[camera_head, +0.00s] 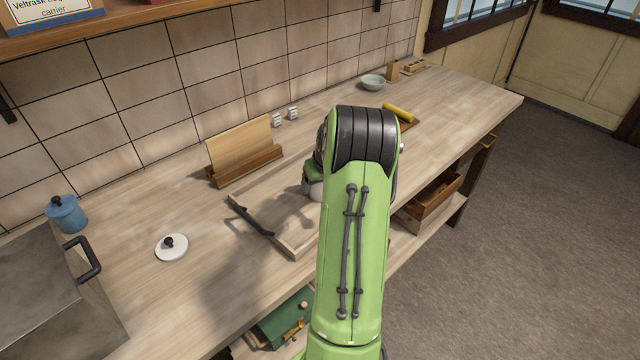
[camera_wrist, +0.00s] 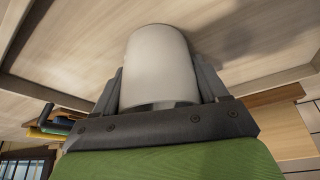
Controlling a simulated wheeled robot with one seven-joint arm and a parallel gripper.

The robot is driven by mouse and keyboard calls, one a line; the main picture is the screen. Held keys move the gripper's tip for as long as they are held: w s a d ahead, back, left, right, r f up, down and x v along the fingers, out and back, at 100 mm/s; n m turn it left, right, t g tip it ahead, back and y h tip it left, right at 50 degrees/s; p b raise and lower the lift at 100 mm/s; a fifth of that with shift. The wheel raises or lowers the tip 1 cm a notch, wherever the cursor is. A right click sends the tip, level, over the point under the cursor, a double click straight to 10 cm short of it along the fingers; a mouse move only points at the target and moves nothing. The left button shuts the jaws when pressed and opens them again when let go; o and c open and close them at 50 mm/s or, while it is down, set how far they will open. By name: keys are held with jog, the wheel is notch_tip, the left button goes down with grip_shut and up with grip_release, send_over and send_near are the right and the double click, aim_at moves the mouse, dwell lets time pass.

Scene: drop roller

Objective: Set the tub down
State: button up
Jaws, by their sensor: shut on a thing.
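The tub (camera_wrist: 160,65) is a plain off-white cylinder in the middle of the wrist view. My gripper (camera_wrist: 158,85) is shut on it, with one dark finger on each side. Behind the tub is the light wooden floor of a shallow tray (camera_head: 294,252), and a shadow falls to the right of the tub. I cannot tell whether the tub touches the tray. In the head view my green arm hides most of the gripper and tub over the tray.
A dark handle (camera_head: 250,216) is on the tray's left side. A white lid (camera_head: 171,247), a blue pot (camera_head: 66,214) and a wooden holder with a board (camera_head: 240,150) stand to the left. A yellow roller (camera_head: 398,113) and a bowl (camera_head: 373,82) lie beyond my arm.

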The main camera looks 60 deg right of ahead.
jog(key=shift+r, duration=0.1)
jog(key=o, duration=1.1)
jog(key=shift+f, duration=0.2)
jog(key=shift+r, duration=0.15)
